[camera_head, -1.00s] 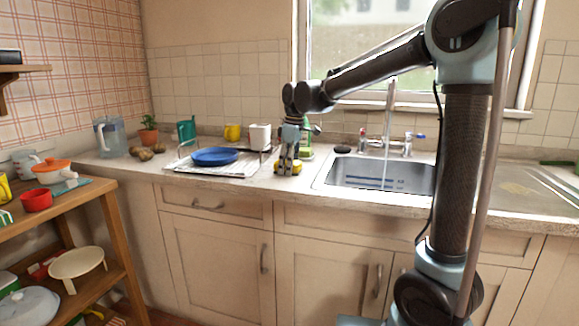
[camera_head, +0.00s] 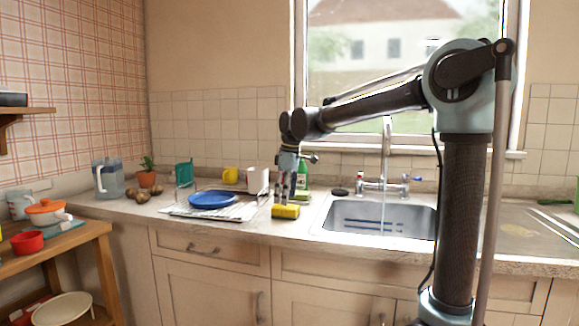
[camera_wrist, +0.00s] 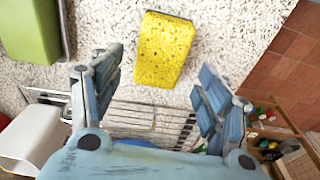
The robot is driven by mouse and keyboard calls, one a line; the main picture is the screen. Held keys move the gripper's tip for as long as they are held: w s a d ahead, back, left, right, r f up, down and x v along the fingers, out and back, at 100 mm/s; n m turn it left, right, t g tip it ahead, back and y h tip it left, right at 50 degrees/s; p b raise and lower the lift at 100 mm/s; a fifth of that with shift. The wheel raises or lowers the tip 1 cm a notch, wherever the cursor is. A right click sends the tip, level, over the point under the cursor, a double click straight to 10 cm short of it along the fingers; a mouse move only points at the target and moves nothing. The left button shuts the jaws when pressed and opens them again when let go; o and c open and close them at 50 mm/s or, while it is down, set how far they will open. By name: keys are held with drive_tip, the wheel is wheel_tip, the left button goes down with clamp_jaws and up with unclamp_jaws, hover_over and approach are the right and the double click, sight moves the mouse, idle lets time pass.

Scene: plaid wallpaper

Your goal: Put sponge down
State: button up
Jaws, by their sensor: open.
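The yellow sponge (camera_head: 285,211) lies on the pale speckled countertop (camera_head: 262,228), between the dish rack and the sink. My gripper (camera_head: 284,199) is just above it, pointing down. In the wrist view the sponge (camera_wrist: 164,48) lies flat on the counter. The two fingers of my gripper (camera_wrist: 160,72) are spread wide and empty, with the sponge ahead of and between their tips. Any small gap between the tips and the sponge is hard to judge.
The wire dish rack (camera_head: 240,212) with a blue plate (camera_head: 213,200) is at the left. The sink (camera_head: 378,216), with running water, is at the right. A green bottle (camera_head: 302,176) and a white container (camera_head: 258,180) stand behind.

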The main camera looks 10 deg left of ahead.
sight(289, 206)
wheel_tip(289, 206, up, 12)
drive_tip(key=d, duration=0.1)
drive_tip(key=shift+d+r, duration=0.15)
drive_tip(key=shift+d, duration=0.05)
idle(0.3)
